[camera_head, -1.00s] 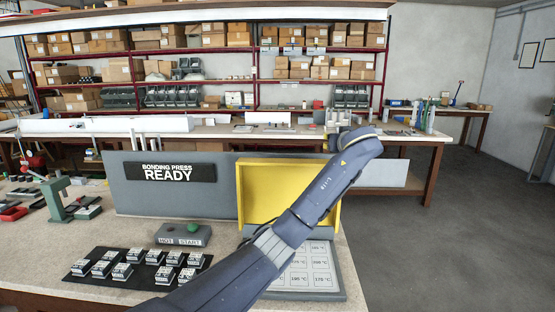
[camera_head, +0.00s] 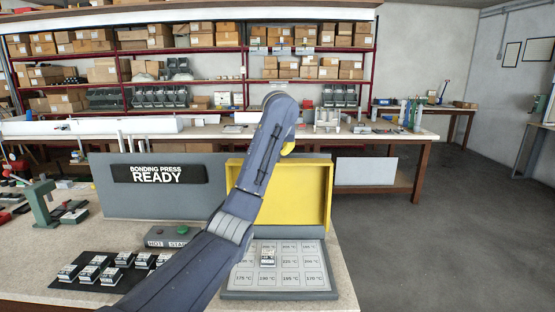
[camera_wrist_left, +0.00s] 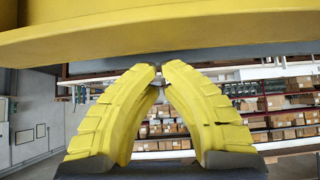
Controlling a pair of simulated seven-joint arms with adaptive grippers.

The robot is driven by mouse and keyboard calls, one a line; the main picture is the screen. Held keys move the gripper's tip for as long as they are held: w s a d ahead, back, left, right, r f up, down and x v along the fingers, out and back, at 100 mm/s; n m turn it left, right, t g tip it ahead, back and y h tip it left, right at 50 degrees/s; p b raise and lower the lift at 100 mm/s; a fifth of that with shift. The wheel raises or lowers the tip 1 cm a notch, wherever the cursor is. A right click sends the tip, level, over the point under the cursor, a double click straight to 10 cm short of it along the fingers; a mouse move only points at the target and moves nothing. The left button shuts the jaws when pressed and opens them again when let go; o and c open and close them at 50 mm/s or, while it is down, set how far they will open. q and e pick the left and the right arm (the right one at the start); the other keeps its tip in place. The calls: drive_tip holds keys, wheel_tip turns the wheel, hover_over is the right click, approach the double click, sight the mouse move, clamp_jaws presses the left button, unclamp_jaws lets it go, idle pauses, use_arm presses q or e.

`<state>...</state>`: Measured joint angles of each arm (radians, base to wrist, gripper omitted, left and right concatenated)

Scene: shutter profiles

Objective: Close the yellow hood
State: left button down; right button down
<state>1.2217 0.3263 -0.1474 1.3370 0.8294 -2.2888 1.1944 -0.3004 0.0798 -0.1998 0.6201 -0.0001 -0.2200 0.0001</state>
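The yellow hood (camera_head: 305,190) stands open and upright at the back of the grey press plate (camera_head: 320,262), its hollow side facing me. A small white-and-black block (camera_head: 268,257) lies on the plate among temperature labels. My left arm crosses in front of the hood's left part. Only a yellow bit of my left gripper (camera_head: 288,148) shows, near the hood's top edge; the wrist hides the rest. In the left wrist view its yellow fingers (camera_wrist_left: 159,70) meet almost tip to tip with nothing held. The hood's edge (camera_wrist_left: 160,35) spans the top of that view; contact is unclear. My right gripper is not in view.
The grey bonding press panel (camera_head: 125,200) reading READY stands left of the hood. A button box (camera_head: 168,237) and a black mat (camera_head: 85,285) with several small blocks lie left of the arm. A back bench (camera_head: 390,140) and shelves are beyond. Open floor lies right.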

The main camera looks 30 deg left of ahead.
use_arm(q)
drive_tip(key=x, duration=0.7)
drive_tip(key=shift+w+a+f, duration=0.2)
drive_tip(key=shift+f, duration=0.05)
